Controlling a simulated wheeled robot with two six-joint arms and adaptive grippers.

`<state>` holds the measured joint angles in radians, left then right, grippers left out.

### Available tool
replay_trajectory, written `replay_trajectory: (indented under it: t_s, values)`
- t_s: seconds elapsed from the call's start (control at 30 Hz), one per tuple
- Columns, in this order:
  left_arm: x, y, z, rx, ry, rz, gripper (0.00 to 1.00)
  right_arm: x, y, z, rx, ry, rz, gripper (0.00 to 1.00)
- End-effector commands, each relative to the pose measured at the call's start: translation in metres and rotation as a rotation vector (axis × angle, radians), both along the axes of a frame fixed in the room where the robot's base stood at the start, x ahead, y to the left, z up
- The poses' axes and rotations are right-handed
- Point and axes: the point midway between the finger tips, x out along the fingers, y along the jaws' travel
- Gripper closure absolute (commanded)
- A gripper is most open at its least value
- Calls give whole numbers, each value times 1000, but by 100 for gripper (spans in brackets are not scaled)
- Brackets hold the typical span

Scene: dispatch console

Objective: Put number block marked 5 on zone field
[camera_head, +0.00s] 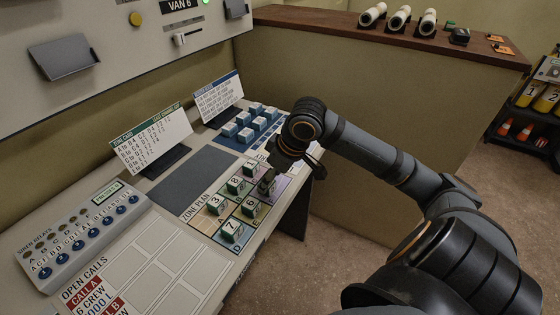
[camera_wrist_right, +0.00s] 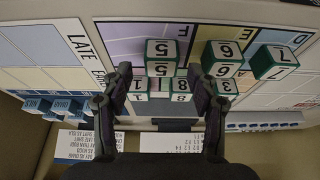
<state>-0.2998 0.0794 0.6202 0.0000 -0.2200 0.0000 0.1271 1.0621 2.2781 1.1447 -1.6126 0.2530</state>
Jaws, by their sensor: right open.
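The number block marked 5 (camera_wrist_right: 161,50) is green and white and stands on a purple field of the zone plan (camera_wrist_right: 122,44) in the right wrist view. My right gripper (camera_wrist_right: 160,72) is open, its fingers on either side of this block with a small gap at each side. In the head view my right arm reaches in from the right and the hand hangs over the far right of the zone plan (camera_head: 186,212). There the block marked 5 is hidden or too dark to make out. My left gripper is out of view.
Blocks marked 1 (camera_wrist_right: 138,88), 8 (camera_wrist_right: 181,87), 6 (camera_wrist_right: 222,54) and 7 (camera_wrist_right: 274,62) stand close to the gripper. Block 3 (camera_head: 216,204) stands at the plan's left. Blue-and-white blocks (camera_head: 244,134) and an upright card (camera_head: 151,138) stand behind.

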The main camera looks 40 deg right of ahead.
Motion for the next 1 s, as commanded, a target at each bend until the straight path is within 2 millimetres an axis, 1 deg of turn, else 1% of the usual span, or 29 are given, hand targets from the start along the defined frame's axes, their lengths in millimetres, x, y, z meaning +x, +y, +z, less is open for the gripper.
replay_trajectory:
  t_s: [0.03, 0.1, 0.43, 0.47, 0.5, 0.6, 0.7, 0.77, 0.9, 1.0]
  values:
    - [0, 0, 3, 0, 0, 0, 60, -4, -3, 9, -11, 2, 1, 41]
    - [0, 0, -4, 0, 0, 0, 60, -5, -5, 10, -12, -1, 3, 41]
    - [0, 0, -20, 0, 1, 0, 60, -15, -6, 33, -9, 4, -2, 41]
    - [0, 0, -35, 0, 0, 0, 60, -14, -7, 32, -7, -3, -2, 41]
    - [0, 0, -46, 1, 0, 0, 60, -16, -8, 38, -6, -5, -3, 41]
    - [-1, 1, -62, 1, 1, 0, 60, -23, -10, 54, -4, -6, -5, 41]
    - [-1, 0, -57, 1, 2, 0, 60, -29, -12, 77, 1, -3, -2, 41]
    - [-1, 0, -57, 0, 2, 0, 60, -32, -12, 83, 1, -2, -2, 41]
    - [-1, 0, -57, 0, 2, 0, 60, -35, -13, 90, 2, 2, -1, 41]
    - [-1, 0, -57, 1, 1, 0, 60, -35, -13, 91, 2, 3, -1, 41]
